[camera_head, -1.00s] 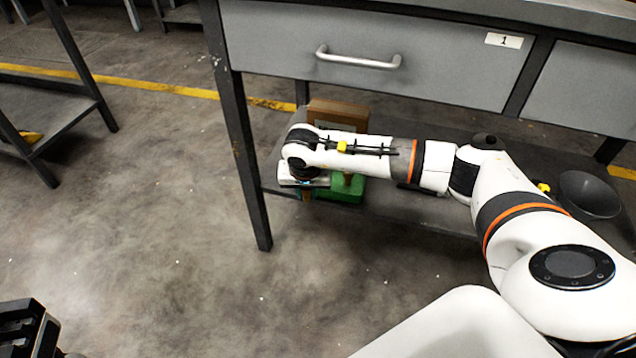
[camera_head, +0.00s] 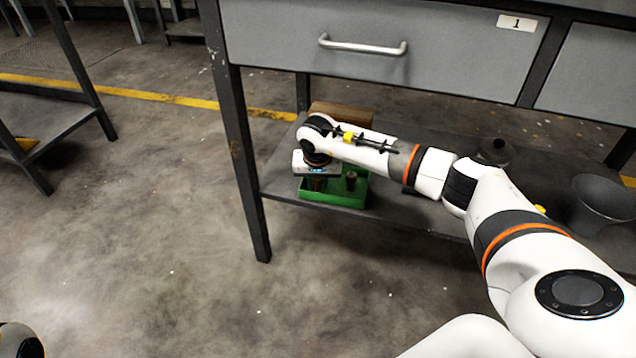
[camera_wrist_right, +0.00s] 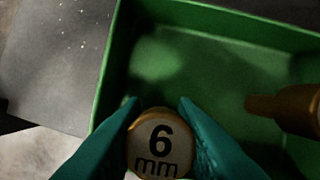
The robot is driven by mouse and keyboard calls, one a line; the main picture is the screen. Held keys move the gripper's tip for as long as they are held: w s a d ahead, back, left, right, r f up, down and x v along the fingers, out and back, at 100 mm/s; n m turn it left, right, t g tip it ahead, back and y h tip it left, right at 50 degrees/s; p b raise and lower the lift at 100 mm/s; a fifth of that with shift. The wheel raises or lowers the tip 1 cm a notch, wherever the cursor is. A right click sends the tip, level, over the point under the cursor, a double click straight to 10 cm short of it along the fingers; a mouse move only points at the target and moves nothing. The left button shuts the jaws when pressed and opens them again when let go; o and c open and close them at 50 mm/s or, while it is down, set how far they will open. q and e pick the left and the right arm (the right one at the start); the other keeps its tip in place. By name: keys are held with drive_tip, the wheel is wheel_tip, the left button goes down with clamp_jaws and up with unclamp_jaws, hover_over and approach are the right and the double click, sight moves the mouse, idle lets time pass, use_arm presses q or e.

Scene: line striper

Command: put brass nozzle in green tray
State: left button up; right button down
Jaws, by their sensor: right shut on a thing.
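The green tray (camera_head: 333,199) sits on the lower shelf of the bench, near its left front corner. In the right wrist view the green tray (camera_wrist_right: 150,20) fills most of the picture, its floor below the gripper. My right gripper (camera_wrist_right: 160,125) is shut on the brass nozzle (camera_wrist_right: 158,158), a round piece with "6 mm" on its top. It is held over the tray; I cannot tell whether it touches the floor. Another brass piece (camera_wrist_right: 292,108) is in the tray on the right, and it also shows in the head view (camera_head: 351,180). My left gripper is out of view.
A brown box (camera_head: 341,114) stands behind the tray. A dark bowl or funnel (camera_head: 603,203) is farther right on the shelf (camera_head: 410,207). A drawer (camera_head: 380,50) labelled 1 hangs above, and a bench leg (camera_head: 247,170) stands left of the tray.

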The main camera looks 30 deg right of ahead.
drive_tip(key=c, duration=1.1)
unclamp_jaws()
drive_tip(key=shift+f, duration=0.1)
drive_tip(key=shift+c, duration=0.2)
